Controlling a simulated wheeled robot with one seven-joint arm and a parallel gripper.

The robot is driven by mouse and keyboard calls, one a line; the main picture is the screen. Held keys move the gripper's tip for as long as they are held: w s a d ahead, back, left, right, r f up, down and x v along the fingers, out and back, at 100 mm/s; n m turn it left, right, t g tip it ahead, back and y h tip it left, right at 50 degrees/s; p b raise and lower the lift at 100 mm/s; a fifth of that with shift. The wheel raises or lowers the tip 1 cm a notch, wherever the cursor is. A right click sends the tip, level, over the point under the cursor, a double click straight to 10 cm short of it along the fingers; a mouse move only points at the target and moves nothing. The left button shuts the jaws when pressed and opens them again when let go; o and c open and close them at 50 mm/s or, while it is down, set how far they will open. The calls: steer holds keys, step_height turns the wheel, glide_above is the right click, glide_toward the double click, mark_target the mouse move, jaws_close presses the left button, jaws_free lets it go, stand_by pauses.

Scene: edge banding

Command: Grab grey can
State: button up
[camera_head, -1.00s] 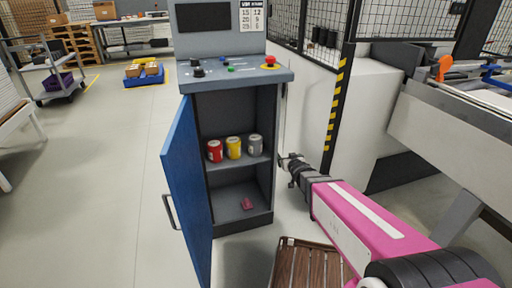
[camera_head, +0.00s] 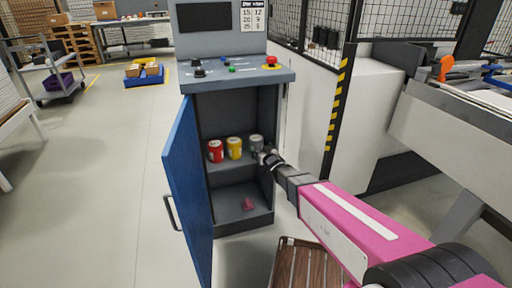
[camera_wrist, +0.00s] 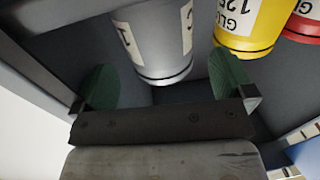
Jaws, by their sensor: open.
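The grey can (camera_head: 256,142) stands upright on the cabinet's upper shelf, rightmost of three cans. In the wrist view the grey can (camera_wrist: 155,45) appears upside down, ahead of and between the two green finger pads. My gripper (camera_wrist: 160,88) is open, with one finger on each side of the can's line; whether a pad touches it I cannot tell. In the head view my gripper (camera_head: 262,156) reaches into the cabinet from the right and covers the can's lower part.
A yellow can (camera_head: 234,148) stands close left of the grey can, with a red can (camera_head: 215,151) beyond it. The blue cabinet door (camera_head: 187,190) hangs open on the left. A small red object (camera_head: 248,204) lies on the cabinet floor.

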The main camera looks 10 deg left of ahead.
steer(key=x, duration=0.5)
steer(key=shift+d+r, duration=0.1)
steer(key=shift+r, duration=0.2)
steer(key=c, duration=1.1)
steer(key=shift+o, duration=0.2)
steer(key=shift+r, duration=0.1)
